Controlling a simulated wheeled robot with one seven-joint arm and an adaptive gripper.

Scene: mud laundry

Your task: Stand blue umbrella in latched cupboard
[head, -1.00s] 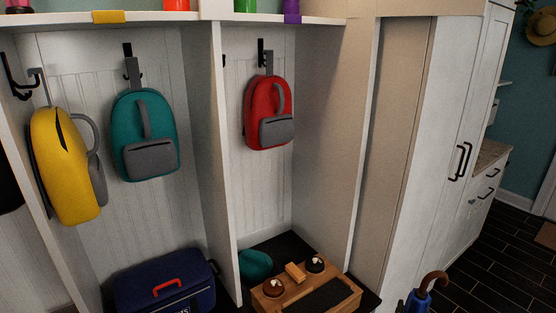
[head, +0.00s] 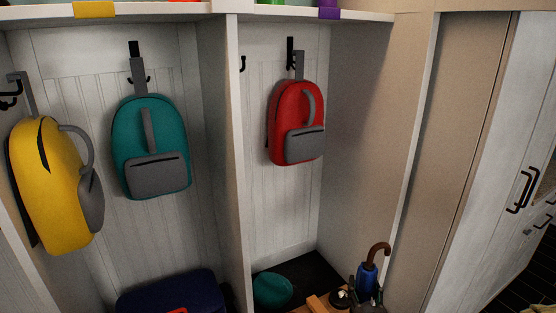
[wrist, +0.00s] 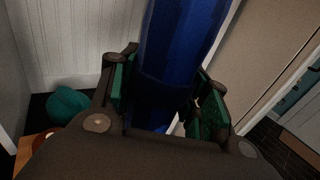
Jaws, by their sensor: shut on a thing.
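The blue umbrella (head: 367,278) is upright, with its brown hooked handle on top, at the bottom right of the head view. My gripper (wrist: 165,95) is shut on its blue folded canopy, one green-padded finger on each side. In the head view only a dark bit of my gripper shows at the bottom edge; the umbrella's lower end is hidden. The tall white cupboard (head: 480,200) stands at the right with its door shut.
Left of the umbrella are open cubbies with a red backpack (head: 298,120), a teal backpack (head: 150,145) and a yellow backpack (head: 52,185). Dark floor (head: 515,285) shows at right.

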